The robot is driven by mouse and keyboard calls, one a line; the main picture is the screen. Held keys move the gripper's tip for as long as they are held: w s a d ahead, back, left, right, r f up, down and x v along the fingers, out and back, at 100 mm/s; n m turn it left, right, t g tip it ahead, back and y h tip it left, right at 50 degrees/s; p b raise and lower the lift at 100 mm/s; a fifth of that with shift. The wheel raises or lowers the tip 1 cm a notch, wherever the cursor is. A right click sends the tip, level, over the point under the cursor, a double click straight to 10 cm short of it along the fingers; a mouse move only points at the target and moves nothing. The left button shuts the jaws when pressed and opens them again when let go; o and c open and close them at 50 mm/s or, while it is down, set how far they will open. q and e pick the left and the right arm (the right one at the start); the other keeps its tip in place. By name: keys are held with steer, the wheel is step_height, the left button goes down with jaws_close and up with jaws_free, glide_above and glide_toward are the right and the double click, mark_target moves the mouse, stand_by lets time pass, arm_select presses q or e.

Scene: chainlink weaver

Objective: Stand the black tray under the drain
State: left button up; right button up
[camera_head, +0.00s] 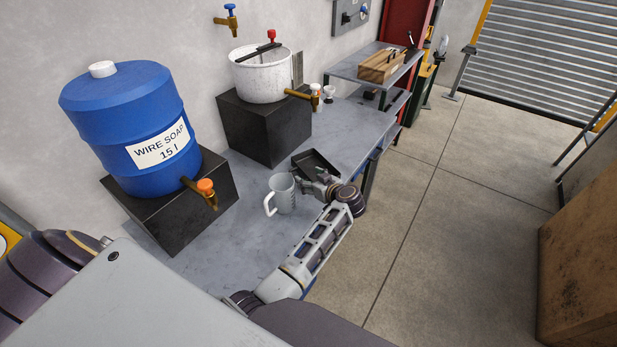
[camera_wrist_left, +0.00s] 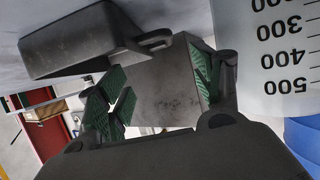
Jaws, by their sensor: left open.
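The black tray (camera_head: 318,162) lies on the grey bench in front of the black block under the white pot. It also shows at the upper left of the left wrist view (camera_wrist_left: 70,42). My left gripper (camera_head: 310,184) is open beside the tray's near side, close to the measuring jug. Its green-padded fingers (camera_wrist_left: 155,88) have no object visibly held between them; contact with the tray is unclear. A brass drain tap (camera_head: 301,95) sticks out from the white pot (camera_head: 262,78), above and behind the tray. My right gripper is not in view.
A clear measuring jug (camera_head: 284,194) stands close left of my left gripper. A blue soap barrel (camera_head: 130,125) with an orange-handled tap (camera_head: 205,188) stands on another black block. The bench's front left is bare.

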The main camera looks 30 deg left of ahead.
arm_select(q)
steer(key=shift+s+d+r+p, duration=0.35)
steer(key=shift+d+p, duration=0.05)
steer(key=shift+d, duration=0.15)
stand_by(0.5)
